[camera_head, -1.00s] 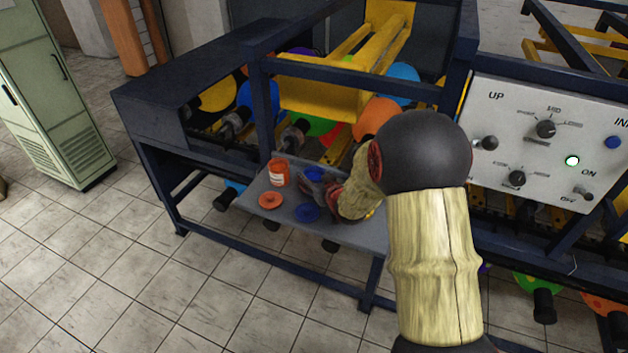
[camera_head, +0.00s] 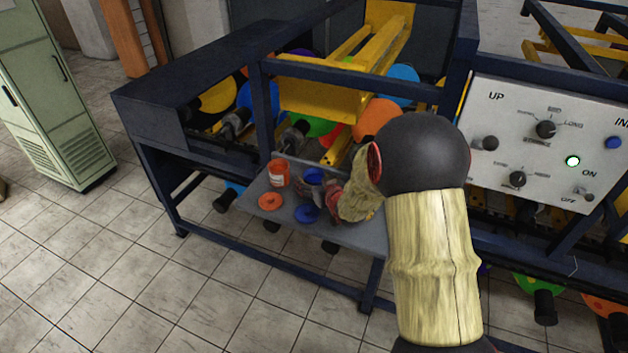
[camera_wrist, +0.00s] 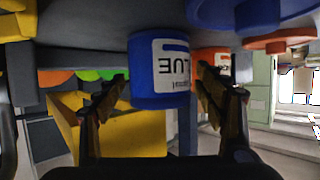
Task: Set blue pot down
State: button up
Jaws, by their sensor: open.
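The blue pot (camera_head: 314,177) stands on the grey shelf (camera_head: 345,231) of the machine. In the wrist view, which is upside down, the blue pot (camera_wrist: 150,98) shows its white label and rests against the shelf. My gripper (camera_head: 318,188) is open at the pot's right side. In the wrist view the fingers of my gripper (camera_wrist: 161,82) are spread to either side of the pot, with a gap visible on both sides. The blue lid (camera_head: 307,213) lies on the shelf in front of the pot. My wrist partly hides the shelf's right part.
An orange pot (camera_head: 279,173) stands left of the blue pot, with an orange lid (camera_head: 270,201) in front of it. Dark blue machine frame bars (camera_head: 262,110) rise behind the shelf. A control panel (camera_head: 545,140) is at the right.

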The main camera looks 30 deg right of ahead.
jog(key=shift+r, duration=0.1)
jog(key=shift+s+r, duration=0.15)
jog(key=s+a+r+g+p, duration=0.1)
jog(key=s+a+r, duration=0.2)
jog(key=s+r, duration=0.25)
jog(key=s+a+r+g+h, duration=0.1)
jog(key=s+a+r+g, duration=0.2)
jog(key=s, duration=0.4)
jog(key=s+a+r+p, duration=0.1)
jog(key=s+a+r, duration=0.2)
jog(key=s+r, duration=0.35)
jog(key=s+a+r+g+y, duration=0.1)
jog(key=s+a+g, duration=0.1)
jog(key=s+a, duration=0.3)
jog(key=s+a+r+n+g+y, duration=0.1)
jog(key=s+a, duration=0.4)
jog(key=s, duration=0.9)
jog(key=shift+a+r+g+y, duration=0.2)
jog(key=shift+r+g+y, duration=0.15)
jog(key=shift+r, duration=0.45)
